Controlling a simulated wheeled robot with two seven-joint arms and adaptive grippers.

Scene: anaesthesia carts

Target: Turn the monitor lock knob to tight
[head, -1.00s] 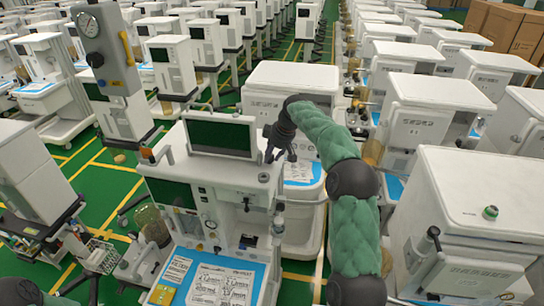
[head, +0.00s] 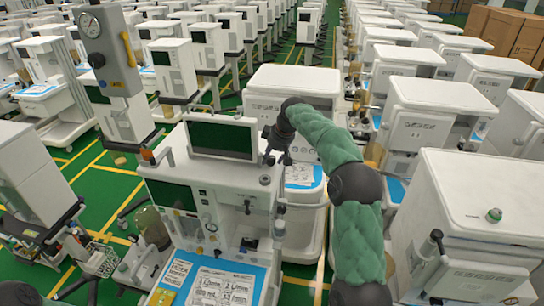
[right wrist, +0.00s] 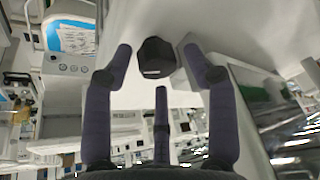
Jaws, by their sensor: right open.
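The monitor (head: 222,137) is a dark green screen in a pale frame on top of the nearest white anaesthesia cart (head: 200,200). My right gripper (head: 272,154) is at the monitor's right edge, above the cart top. In the right wrist view, a black faceted knob (right wrist: 155,58) sits between the spread fingertips of my right gripper (right wrist: 157,49). The fingers stand on either side of it with visible gaps. The knob cannot be made out in the head view. Dark parts of my left arm show at the bottom left corner; its finger opening is unclear.
A blue mat with printed sheets (head: 222,288) lies on the cart's front shelf. Another white cart (head: 290,82) stands close behind my right gripper. A white cabinet (head: 475,200) stands to the right. Rows of carts fill the background, with green floor between.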

